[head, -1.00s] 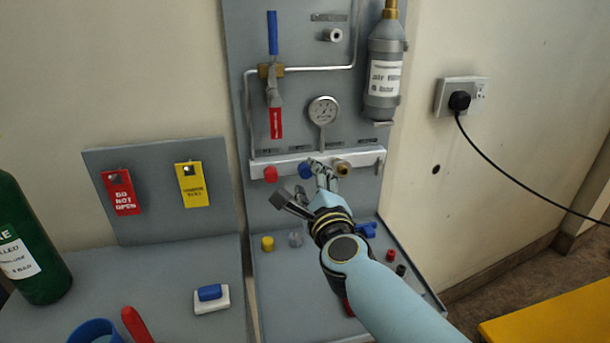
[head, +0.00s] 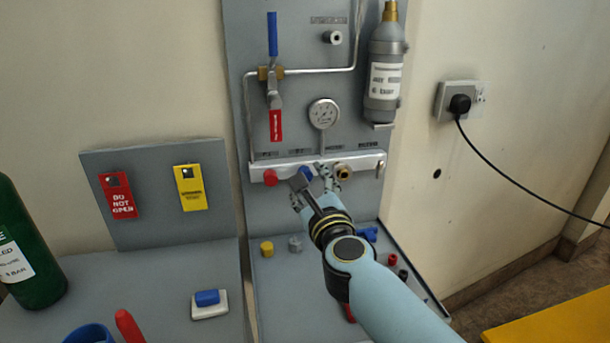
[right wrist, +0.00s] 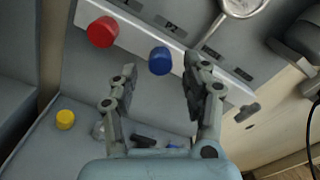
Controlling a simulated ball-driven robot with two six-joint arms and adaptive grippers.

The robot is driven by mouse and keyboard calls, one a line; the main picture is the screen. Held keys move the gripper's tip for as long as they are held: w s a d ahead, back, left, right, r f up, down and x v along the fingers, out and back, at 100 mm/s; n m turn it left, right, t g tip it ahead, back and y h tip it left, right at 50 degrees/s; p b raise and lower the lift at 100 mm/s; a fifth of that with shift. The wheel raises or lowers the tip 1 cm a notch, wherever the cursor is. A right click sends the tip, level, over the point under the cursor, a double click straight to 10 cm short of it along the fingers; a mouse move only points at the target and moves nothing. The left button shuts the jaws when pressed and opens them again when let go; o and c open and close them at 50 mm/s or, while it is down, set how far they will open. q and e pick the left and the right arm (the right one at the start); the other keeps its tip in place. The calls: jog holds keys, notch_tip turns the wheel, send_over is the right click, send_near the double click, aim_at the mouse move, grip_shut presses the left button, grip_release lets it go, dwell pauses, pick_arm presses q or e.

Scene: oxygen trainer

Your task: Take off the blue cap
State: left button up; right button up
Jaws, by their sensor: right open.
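The blue cap (head: 304,174) sits on a port of the pale manifold bar (head: 320,162), between a red cap (head: 270,177) and a brass fitting (head: 345,172). My right gripper (head: 318,180) is in front of it, with its fingers spread to either side. I see no finger closed on the cap. My left gripper is not in view.
A gauge (head: 323,113) and a valve with a red tag (head: 276,125) are above the bar. Below, a yellow cap (head: 266,248) and several small parts lie on the grey tray (head: 262,300). A green cylinder (head: 30,245) stands at the left.

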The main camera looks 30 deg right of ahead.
jog(key=shift+w, duration=0.1)
jog(key=shift+x, duration=1.15)
grip_shut()
jog(key=shift+r+n+p, duration=0.2)
jog(key=shift+n+p, duration=0.25)
jog(key=shift+n, duration=0.45)
jog(key=shift+f+n, duration=0.15)
jog(key=shift+n, duration=0.65)
jog(key=shift+p, duration=0.3)
